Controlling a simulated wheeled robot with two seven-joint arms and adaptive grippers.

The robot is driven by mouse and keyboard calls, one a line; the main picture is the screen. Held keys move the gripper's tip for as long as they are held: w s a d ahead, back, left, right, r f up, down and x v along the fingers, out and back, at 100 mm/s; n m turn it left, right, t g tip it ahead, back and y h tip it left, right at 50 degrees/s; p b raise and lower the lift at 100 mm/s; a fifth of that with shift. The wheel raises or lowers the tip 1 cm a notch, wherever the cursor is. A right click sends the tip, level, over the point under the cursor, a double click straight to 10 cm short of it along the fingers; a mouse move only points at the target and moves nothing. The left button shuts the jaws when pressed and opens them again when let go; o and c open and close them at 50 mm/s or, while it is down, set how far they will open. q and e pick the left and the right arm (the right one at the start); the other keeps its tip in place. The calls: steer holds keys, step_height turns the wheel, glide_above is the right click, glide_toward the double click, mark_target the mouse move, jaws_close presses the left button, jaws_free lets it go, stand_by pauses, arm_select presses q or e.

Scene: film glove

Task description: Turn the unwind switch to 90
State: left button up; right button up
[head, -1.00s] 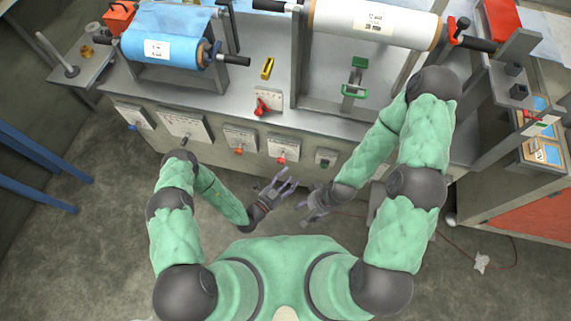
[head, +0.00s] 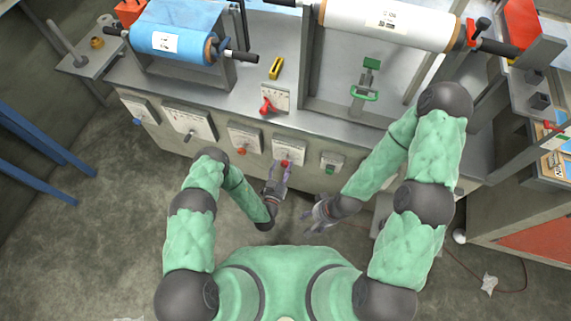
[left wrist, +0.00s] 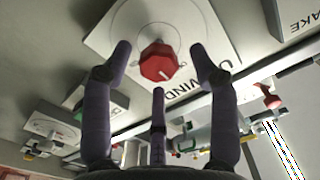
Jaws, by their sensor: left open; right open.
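The unwind switch is a red knob (left wrist: 158,62) on a pale plate lettered "UNWIND" in the left wrist view, partly covered by a finger. It also shows as a small red knob (head: 285,163) on the cabinet's front in the head view. My left gripper (head: 281,170) is open right in front of it, with fingers to either side of the knob in the wrist view and a third finger below; I cannot tell whether they touch it. My right gripper (head: 312,214) is open and empty, lower and to the right, away from the panel.
A red-handled switch (head: 267,106) stands on the worktop. A blue roll (head: 168,44) and a white roll (head: 385,22) sit above.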

arm_select(q)
steer(key=shift+x, duration=1.35)
steer(key=shift+c, duration=0.3)
steer(key=c, duration=1.1)
